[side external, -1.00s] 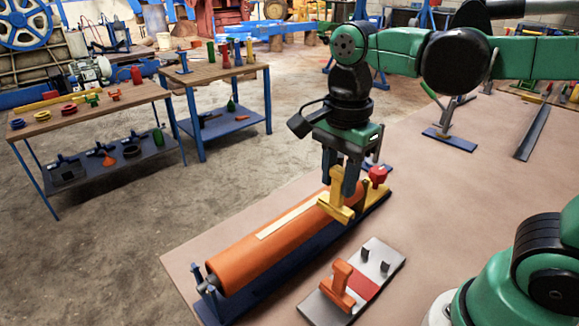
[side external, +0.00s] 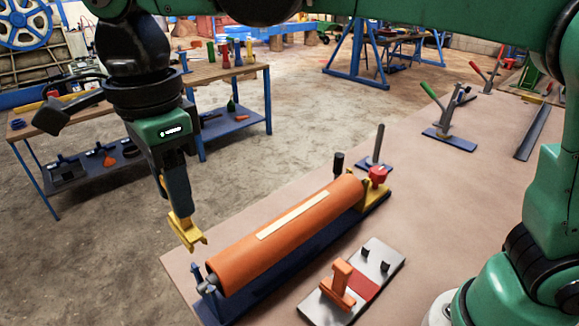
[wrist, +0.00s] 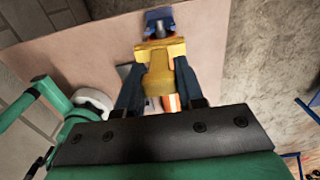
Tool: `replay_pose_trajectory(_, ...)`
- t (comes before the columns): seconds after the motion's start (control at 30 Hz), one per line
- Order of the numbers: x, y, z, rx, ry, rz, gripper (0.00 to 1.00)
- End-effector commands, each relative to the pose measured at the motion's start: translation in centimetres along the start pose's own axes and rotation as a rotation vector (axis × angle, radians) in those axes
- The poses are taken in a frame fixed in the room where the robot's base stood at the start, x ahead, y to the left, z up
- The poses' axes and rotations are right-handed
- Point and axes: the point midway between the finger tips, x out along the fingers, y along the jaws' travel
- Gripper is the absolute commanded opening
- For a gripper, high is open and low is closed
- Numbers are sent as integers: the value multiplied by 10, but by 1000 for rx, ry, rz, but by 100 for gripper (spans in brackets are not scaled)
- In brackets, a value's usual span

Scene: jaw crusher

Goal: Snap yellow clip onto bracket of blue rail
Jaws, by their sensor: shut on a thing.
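My gripper (side external: 180,208) is shut on the yellow clip (side external: 188,232) and holds it upright, forked end down. It hangs in front of the left end of the orange roller (side external: 285,237), visibly clear of it in the side view. The roller lies on the blue rail (side external: 285,272), whose left end carries a blue bracket (side external: 207,284). In the wrist view, the clip (wrist: 158,75) fills the space between my fingers, and the blue bracket (wrist: 159,18) shows just beyond it. How far the clip is above the bracket I cannot tell.
A yellow piece (side external: 376,193) with a red knob stands at the rail's far end. A grey plate (side external: 383,258) with an orange handle lies right of the rail. Toggle clamps (side external: 450,135) stand farther back. A tool bench (side external: 230,75) stands behind on the floor.

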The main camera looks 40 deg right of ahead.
Motion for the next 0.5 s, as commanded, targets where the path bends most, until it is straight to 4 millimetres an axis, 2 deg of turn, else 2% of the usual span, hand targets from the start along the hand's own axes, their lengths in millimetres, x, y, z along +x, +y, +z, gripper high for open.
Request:
replay_pose_trajectory(0.17,8,0,0,0,0,0,0)
replay_pose_trajectory(0.5,41,0,0,-1,0,0,0)
